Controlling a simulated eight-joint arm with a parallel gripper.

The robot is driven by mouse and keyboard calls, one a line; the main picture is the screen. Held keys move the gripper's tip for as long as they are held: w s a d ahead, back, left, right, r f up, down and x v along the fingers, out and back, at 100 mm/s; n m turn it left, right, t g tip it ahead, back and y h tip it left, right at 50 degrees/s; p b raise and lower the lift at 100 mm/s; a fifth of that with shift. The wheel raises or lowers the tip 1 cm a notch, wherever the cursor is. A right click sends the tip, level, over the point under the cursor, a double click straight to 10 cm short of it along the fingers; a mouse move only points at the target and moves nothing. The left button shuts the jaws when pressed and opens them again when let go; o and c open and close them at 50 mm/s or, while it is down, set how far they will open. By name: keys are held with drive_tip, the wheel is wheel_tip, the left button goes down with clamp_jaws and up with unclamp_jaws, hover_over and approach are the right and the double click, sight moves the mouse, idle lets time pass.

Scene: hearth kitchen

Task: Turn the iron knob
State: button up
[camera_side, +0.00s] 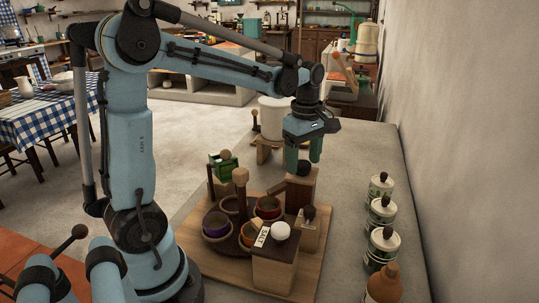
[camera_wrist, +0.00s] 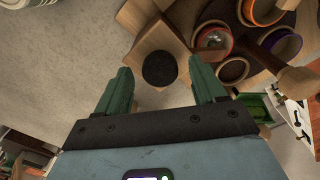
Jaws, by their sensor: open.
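A round dark knob (camera_side: 304,168), which looks like the iron knob, sits on top of a wooden post (camera_side: 301,190) at the back right of a wooden board. In the wrist view the knob (camera_wrist: 159,69) shows as a dark disc on the pale wood. My gripper (camera_side: 304,152) points down directly over it. In the wrist view my open fingers (camera_wrist: 161,75) stand on either side of the knob, with gaps left and right. I cannot tell how far down the fingertips reach beside it.
The board (camera_side: 222,268) also bears a turntable with several coloured bowls, a green box (camera_side: 223,164), and a labelled box with a white knob (camera_side: 281,231). Several bottles (camera_side: 381,250) stand at right, before the wall.

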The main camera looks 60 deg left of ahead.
drive_tip(key=shift+f, duration=0.2)
drive_tip(key=c, duration=1.1)
drive_tip(key=shift+o, duration=0.2)
drive_tip(key=shift+m, duration=0.4)
